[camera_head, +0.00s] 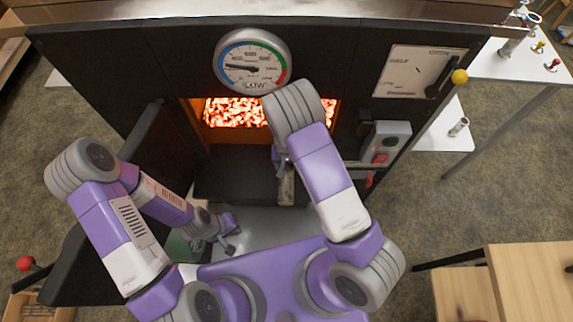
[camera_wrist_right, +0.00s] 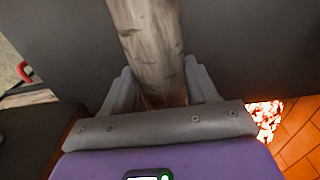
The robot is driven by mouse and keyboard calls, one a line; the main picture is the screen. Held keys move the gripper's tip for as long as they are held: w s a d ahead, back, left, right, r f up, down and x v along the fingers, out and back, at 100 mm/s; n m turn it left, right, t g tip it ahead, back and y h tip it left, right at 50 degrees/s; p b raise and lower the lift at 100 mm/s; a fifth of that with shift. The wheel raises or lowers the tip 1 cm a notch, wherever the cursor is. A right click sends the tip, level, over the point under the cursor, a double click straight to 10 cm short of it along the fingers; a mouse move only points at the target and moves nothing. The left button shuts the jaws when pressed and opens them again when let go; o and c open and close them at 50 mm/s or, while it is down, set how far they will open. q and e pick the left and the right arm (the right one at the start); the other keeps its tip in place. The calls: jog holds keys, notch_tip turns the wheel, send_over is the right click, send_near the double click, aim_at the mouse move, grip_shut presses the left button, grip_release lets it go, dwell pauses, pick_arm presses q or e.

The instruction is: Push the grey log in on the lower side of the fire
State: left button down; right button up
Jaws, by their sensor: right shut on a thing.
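The grey log (camera_head: 287,191) is partly hidden by my right arm in the head view. It hangs in front of the firebox, above the dark ledge. In the right wrist view the log (camera_wrist_right: 150,42) sits between both fingers and extends away from them. My right gripper (camera_wrist_right: 158,92) is shut on it; the gripper also shows in the head view (camera_head: 281,160). The fire (camera_head: 235,112) glows in the open firebox behind, partly hidden by my right arm. The round gauge (camera_head: 251,60) reads LOW. My left gripper (camera_head: 231,236) looks open and empty, low in front of the evaporator.
The firebox door (camera_head: 152,160) stands open at the left. A control box (camera_head: 387,143) with green and red buttons is right of the opening. A yellow knob (camera_head: 460,77) sticks out at the right. A wooden table (camera_head: 530,280) stands at the lower right.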

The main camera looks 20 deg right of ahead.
jog(key=o, duration=1.4)
notch_tip(320, 180, up, 8)
jog(key=p, duration=0.3)
jog(key=shift+f, duration=0.15)
jog(key=shift+f, duration=0.1)
